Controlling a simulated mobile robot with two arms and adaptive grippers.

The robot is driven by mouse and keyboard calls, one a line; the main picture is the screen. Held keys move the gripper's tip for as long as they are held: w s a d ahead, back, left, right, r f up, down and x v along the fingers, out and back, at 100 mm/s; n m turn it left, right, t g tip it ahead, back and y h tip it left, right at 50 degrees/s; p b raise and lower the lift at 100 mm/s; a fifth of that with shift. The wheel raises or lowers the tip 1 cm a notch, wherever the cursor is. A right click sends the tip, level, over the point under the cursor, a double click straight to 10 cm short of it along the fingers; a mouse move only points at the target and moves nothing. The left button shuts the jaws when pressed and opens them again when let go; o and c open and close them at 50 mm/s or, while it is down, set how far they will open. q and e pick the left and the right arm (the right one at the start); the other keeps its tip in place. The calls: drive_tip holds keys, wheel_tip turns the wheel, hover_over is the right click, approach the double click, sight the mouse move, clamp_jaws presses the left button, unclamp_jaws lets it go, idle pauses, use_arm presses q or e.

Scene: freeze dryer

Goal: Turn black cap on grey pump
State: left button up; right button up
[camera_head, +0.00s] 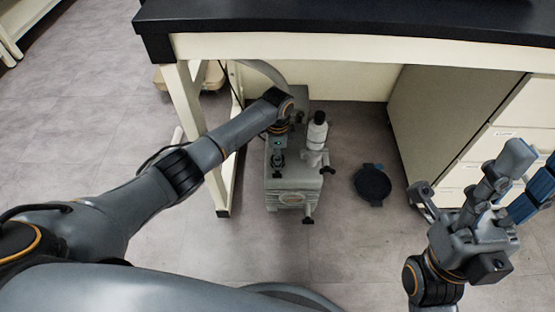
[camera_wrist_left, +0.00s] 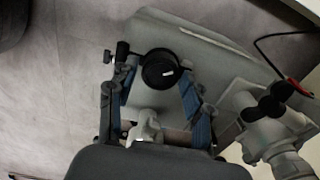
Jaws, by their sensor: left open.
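The grey pump (camera_head: 292,182) stands on the floor under the bench. In the left wrist view, a round black cap (camera_wrist_left: 160,68) sits on the pump's pale grey body (camera_wrist_left: 215,60). My left gripper (camera_head: 278,156) reaches down over the pump and largely hides the cap in the head view. In the left wrist view, the open left gripper (camera_wrist_left: 158,80) has its blue-padded fingers on either side of the cap, with gaps visible. My right gripper (camera_head: 518,185) is raised at the right, away from the pump, fingers apart and empty.
A white cylinder (camera_head: 317,134) with a black top rises from the pump's right side. A black lobed knob (camera_wrist_left: 268,103) is close by. A dark round object (camera_head: 372,184) lies on the floor. The black bench top (camera_head: 350,18) overhangs; drawers (camera_head: 490,130) stand at right.

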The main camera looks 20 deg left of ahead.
use_arm(q)
drive_tip(key=shift+f, duration=0.3)
drive_tip(key=c, duration=0.9)
drive_tip(key=shift+o, duration=0.2)
drive_tip(key=shift+r+p, duration=0.1)
drive_tip(key=shift+p, duration=0.2)
